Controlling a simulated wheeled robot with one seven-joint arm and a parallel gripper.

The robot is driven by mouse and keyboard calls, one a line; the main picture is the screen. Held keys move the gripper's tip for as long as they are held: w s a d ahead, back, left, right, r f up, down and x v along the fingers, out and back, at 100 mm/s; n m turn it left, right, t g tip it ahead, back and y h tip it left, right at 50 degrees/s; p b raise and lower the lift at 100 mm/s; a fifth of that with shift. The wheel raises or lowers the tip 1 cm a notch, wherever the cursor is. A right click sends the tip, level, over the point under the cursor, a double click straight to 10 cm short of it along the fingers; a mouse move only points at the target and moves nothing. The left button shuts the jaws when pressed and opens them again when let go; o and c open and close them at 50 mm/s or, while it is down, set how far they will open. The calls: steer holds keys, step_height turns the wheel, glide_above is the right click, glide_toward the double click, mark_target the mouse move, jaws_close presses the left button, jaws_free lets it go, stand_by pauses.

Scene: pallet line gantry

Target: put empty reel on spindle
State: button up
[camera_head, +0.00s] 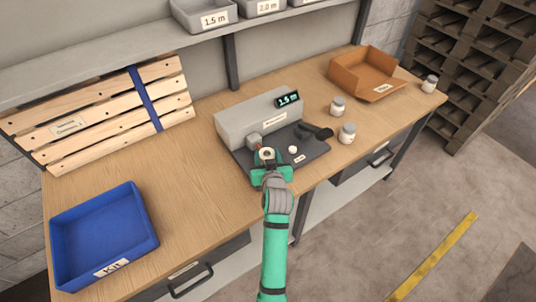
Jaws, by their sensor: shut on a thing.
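My gripper (269,169) reaches up from the bottom of the view to the machine at the middle of the bench. It is shut on a small pale ring-shaped reel (266,154). The reel is over the front left part of the machine's dark base plate (310,154). The machine (262,115) is a grey box with a display reading 1.5 m. A small white round part (292,150), perhaps the spindle, stands on the plate just right of the reel. A dark lever (318,132) is at its right. Whether the reel touches anything below is hidden by my gripper.
A blue Kit tray (142,205) stands at the left. A slatted wooden pallet (110,112) leans at the back. Several white-lidded jars (347,133) and a brown open box (355,88) are on the right. Grey bins (205,14) sit on the shelf above. The bench between tray and machine is clear.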

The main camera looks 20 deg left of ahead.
steer(key=o, duration=1.2)
steer(key=v, duration=1)
steer(key=shift+s+d+r, duration=0.15)
steer(key=shift+s+r, duration=0.05)
steer(key=shift+s, duration=0.1)
